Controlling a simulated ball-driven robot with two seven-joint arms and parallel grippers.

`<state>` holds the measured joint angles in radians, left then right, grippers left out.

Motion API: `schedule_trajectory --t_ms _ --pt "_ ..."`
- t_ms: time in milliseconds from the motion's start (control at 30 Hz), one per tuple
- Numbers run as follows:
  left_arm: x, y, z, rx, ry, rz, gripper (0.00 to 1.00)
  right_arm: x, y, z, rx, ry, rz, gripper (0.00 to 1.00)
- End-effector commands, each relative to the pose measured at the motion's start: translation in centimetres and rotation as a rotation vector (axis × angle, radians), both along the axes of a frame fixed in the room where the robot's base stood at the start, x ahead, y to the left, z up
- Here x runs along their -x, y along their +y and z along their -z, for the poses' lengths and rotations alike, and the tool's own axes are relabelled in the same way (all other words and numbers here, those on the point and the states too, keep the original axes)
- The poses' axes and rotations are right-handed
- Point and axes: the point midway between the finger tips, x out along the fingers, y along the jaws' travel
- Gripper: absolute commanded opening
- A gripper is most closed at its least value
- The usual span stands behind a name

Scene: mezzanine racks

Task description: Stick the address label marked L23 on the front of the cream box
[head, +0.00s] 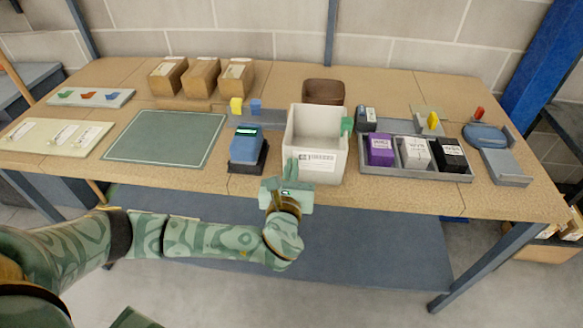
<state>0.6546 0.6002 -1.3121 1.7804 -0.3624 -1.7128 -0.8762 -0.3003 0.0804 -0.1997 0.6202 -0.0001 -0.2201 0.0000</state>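The cream box (333,168) is an open-topped box near the table's front edge, right of centre. A white label (318,156) with a dark code and small print lies flat on its front face; I cannot read whether it says L23. My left gripper (291,170) is just in front of the box's lower left front, beside the label's left end. Whether it touches the box, and whether its fingers are open or shut, I cannot tell. My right gripper is out of view.
A blue device (246,144) stands left of the box. A grey tray (398,172) with purple, white and black blocks is to the right. A green mat (165,136) is clear. Brown boxes (202,77) stand at the back. A small green piece (347,126) is at the box's right side.

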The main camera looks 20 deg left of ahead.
Motion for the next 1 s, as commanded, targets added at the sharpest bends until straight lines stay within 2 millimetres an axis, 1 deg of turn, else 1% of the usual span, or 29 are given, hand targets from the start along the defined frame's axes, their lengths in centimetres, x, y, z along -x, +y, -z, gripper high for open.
schedule_trajectory --t_ms 767,800,867,900,1000 --pt "-0.17 0.10 -0.12 -0.001 -0.003 -0.002 0.00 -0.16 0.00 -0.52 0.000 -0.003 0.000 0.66" --pt "-0.17 0.10 -0.12 -0.001 -0.003 -0.002 0.05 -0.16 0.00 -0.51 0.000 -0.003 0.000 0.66" --pt "-0.17 0.10 -0.12 -0.001 -0.003 -0.002 0.22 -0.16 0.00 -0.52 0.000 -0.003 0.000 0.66" --pt "-0.16 0.10 -0.10 -0.001 -0.002 -0.002 0.28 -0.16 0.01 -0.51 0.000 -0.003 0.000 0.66" --pt "-0.13 0.08 -0.07 -0.001 -0.002 -0.002 0.28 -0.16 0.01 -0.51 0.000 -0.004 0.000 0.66"
